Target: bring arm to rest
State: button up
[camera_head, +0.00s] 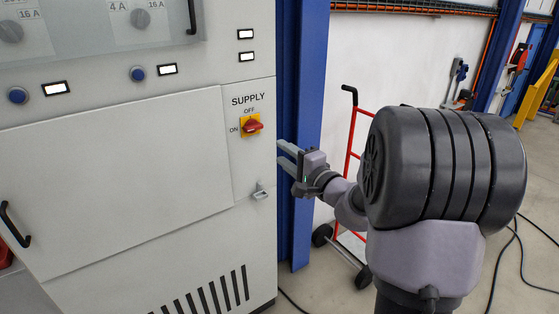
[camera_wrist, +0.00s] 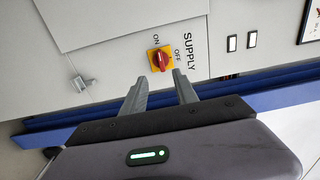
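My gripper (camera_head: 286,156) is in front of the cabinet's right edge, beside the supply switch. In the wrist view my gripper (camera_wrist: 160,88) has its two grey fingers apart with nothing between them. The red and yellow supply switch (camera_head: 252,125) is on the cabinet front, with its red handle turned towards the ON mark. It also shows in the wrist view (camera_wrist: 160,60), beyond the fingertips and apart from them. My arm reaches in from the right, bent, with a large dark joint close to the head camera.
The grey cabinet (camera_head: 130,180) fills the left, with a small latch (camera_head: 260,192) below the switch and a black door handle (camera_head: 14,224). A blue post (camera_head: 303,130) stands behind my gripper. A red hand truck (camera_head: 350,150) stands behind my arm. Cables (camera_head: 512,240) lie on the floor at right.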

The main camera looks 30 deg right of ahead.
jog(key=shift+w+d, duration=0.15)
jog(key=shift+w, duration=0.05)
jog(key=s+a+n+g+y, duration=0.45)
jog(key=s+a, duration=0.25)
jog(key=a, duration=0.6)
jog(key=s+a+n+g+y, duration=0.35)
jog(key=s+a+g, duration=0.2)
jog(key=a, duration=0.85)
jog(key=s+d+f+n+g+h, duration=0.1)
jog(key=s+f+n+h, duration=0.1)
jog(key=s, duration=0.7)
jog(key=s+d+f+n+g+h, duration=0.1)
jog(key=s+f+n+h, duration=0.1)
jog(key=s+h, duration=0.3)
jog(key=s+f, duration=0.1)
jog(key=s, duration=0.3)
jog(key=shift+s+d+f+n+h, duration=0.15)
jog(key=shift+s+d+n+h, duration=0.05)
jog(key=shift+d+n+h, duration=0.1)
